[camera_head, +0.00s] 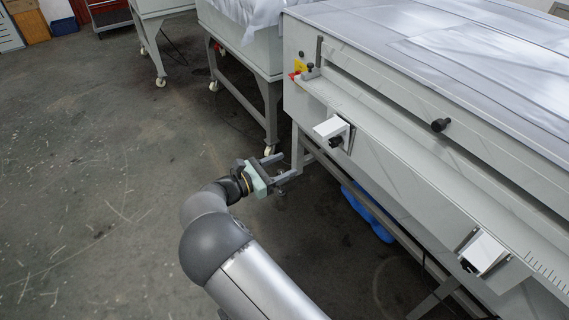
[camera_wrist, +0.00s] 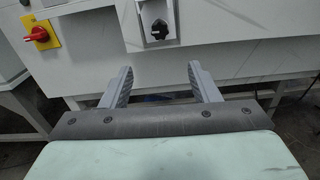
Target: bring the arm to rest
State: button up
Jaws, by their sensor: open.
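My gripper (camera_head: 277,168) is at the end of my arm, near the lower front-left part of the plate processor (camera_head: 380,125). In the wrist view its two grey fingers (camera_wrist: 158,84) stand wide apart with nothing between them. They point toward the machine's pale front panel (camera_wrist: 215,45). The gripper appears apart from the panel, though the exact gap is hard to judge. My arm reaches from the bottom of the head view with its elbow bent.
A black knob (camera_wrist: 159,28) on a white bracket and a red switch on a yellow plate (camera_wrist: 41,33) face the gripper. A wheeled cart (camera_head: 245,50) stands behind. A blue object (camera_head: 368,212) lies under the machine. Open floor (camera_head: 90,180) extends to the left.

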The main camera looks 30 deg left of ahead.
jog(key=w+d+r+m+g+p, duration=0.1)
jog(key=d+r+m+g, duration=0.25)
jog(key=d, duration=0.65)
jog(key=w+d+r+m+g+h+p, duration=0.1)
jog(key=d+r+m+g, duration=0.3)
jog(key=d, duration=0.5)
jog(key=w+d+r+m+g+p, duration=0.15)
jog(key=d+m+g, duration=0.35)
jog(key=d, duration=0.5)
jog(key=s+d+r+m+g+y+p, duration=0.1)
jog(key=s+d+r+m+g+y, duration=0.1)
jog(key=s+d+r+m, duration=0.25)
jog(key=s+d+r+m+g+y+p, duration=0.1)
jog(key=s+d+m+g+y+p, duration=0.15)
jog(key=s+d, duration=0.4)
jog(key=s+d+r+m+y+p, duration=0.1)
jog(key=s+d+r+m+y, duration=0.1)
jog(key=s+m, duration=0.3)
jog(key=s+d+r+m+t+y+p, duration=0.1)
jog(key=s+d+r+m+y, duration=0.1)
jog(key=s, duration=0.7)
jog(key=d+m+y, duration=0.1)
jog(key=d+m, duration=0.1)
jog(key=m, duration=0.1)
jog(key=shift+d+r+t, duration=0.15)
jog(key=shift+t, duration=0.15)
